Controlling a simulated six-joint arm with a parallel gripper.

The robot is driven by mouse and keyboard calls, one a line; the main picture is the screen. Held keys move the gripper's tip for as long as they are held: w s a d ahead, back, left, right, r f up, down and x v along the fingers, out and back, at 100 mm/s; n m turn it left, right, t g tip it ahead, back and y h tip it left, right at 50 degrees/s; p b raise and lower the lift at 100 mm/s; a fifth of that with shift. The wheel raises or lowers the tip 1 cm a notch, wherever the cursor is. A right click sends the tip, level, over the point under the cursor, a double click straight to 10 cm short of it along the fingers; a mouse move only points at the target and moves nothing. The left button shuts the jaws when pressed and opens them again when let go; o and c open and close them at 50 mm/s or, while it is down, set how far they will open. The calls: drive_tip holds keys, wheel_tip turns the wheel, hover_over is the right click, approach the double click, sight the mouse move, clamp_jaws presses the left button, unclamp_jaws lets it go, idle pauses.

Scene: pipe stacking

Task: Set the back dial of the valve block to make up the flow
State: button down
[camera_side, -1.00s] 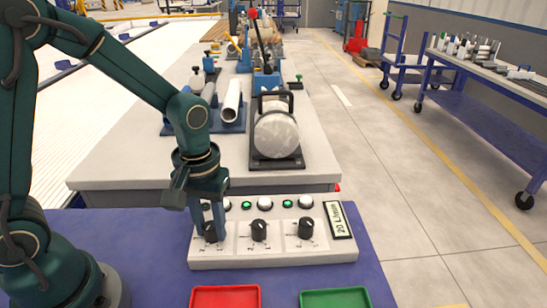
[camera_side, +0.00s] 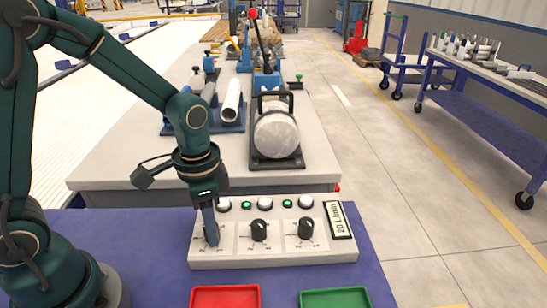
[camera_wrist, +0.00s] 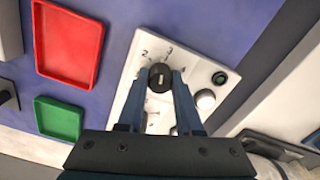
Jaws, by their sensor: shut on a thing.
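The pale valve block (camera_side: 275,258) stands on the blue table with three black dials in a row and a label reading "20 L/min" (camera_side: 341,219). My gripper (camera_side: 211,240) points down at the left end of the block and is shut on the left dial (camera_wrist: 160,77). Its fingers hide most of that dial in the side view; in the wrist view the dial shows between the fingertips, with a pale mark on top and printed numbers around it. The middle dial (camera_side: 259,230) and right dial (camera_side: 305,228) stand free.
White round buttons and green lamps (camera_side: 287,204) line the block's far edge. A red tray (camera_side: 225,299) and a green tray (camera_side: 335,299) lie in front of the block. A grey bench with a clamped pipe (camera_side: 276,135) stands behind it.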

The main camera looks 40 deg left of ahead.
drive_tip(key=m, duration=1.1)
drive_tip(key=shift+m, duration=1.8)
drive_tip(key=c, duration=0.6)
unclamp_jaws()
drive_tip(key=shift+r, duration=2.55)
